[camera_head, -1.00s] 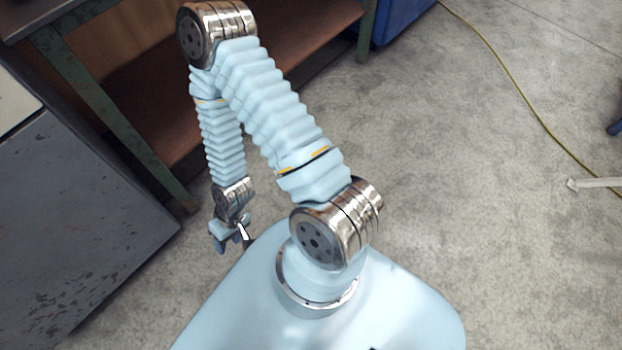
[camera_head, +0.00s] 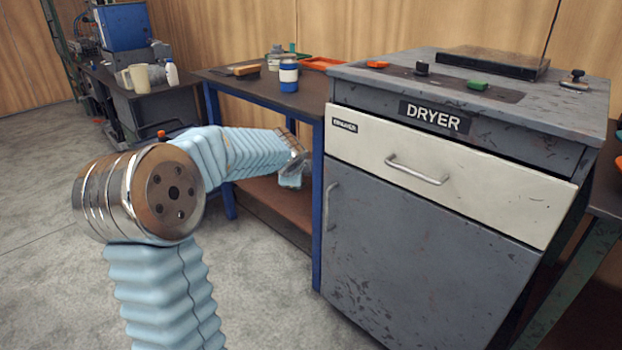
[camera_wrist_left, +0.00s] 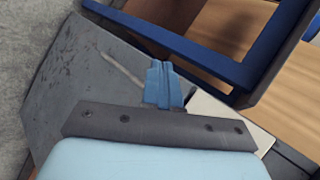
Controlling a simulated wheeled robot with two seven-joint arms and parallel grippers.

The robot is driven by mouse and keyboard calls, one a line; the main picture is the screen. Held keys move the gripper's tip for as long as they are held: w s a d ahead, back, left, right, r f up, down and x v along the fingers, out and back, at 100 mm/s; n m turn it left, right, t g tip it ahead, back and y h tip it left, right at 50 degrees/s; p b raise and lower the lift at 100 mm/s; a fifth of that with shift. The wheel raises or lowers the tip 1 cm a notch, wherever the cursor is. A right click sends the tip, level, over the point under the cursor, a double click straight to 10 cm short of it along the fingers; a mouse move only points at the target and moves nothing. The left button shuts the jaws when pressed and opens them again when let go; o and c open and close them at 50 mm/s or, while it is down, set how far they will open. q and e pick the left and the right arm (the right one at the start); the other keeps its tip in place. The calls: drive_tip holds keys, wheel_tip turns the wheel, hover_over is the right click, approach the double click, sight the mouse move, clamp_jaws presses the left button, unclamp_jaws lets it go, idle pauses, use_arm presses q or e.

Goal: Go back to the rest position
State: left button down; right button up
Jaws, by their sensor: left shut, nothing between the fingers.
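My left arm comes in from the lower left in the head view, in light blue ribbed sleeves with metal joints. Its gripper (camera_head: 290,180) is small and partly hidden there, in front of the blue-legged table and left of the grey dryer cabinet (camera_head: 420,255). In the left wrist view the blue fingers (camera_wrist_left: 163,84) are together with nothing between them. The dryer's grey door (camera_wrist_left: 70,85) lies behind them in that view. The fingers seem apart from it, though the gap is hard to judge. My right gripper is not in view.
The blue-framed table (camera_head: 318,205) holds a blue-and-white jar (camera_head: 288,76) and an orange tray (camera_head: 322,63). The dryer's white drawer (camera_head: 400,165) is shut. A dark bench (camera_head: 150,100) with cups stands at the back left. Open concrete floor (camera_head: 45,170) lies at left.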

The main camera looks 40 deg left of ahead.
use_arm(q)
drive_tip(key=s+d+f+n+g+h, duration=0.2)
drive_tip(key=d+f+n+h, duration=0.1)
drive_tip(key=d+f, duration=1)
drive_tip(key=s+d+f+n+g+h, duration=0.15)
drive_tip(key=d+f+h, duration=0.25)
drive_tip(key=d+f, duration=0.85)
drive_tip(key=s+d+f+n+g+h, duration=0.1)
drive_tip(key=s+d+f+n, duration=0.3)
drive_tip(key=s, duration=0.6)
drive_tip(key=s+d+f+n+g+h, duration=0.1)
drive_tip(key=s+d+f+n+g, duration=0.2)
drive_tip(key=s+d+f, duration=0.6)
wheel_tip(320, 180, down, 3)
drive_tip(key=shift+s+r+n, duration=0.2)
drive_tip(key=shift+s+n, duration=0.45)
drive_tip(key=shift+n, duration=0.3)
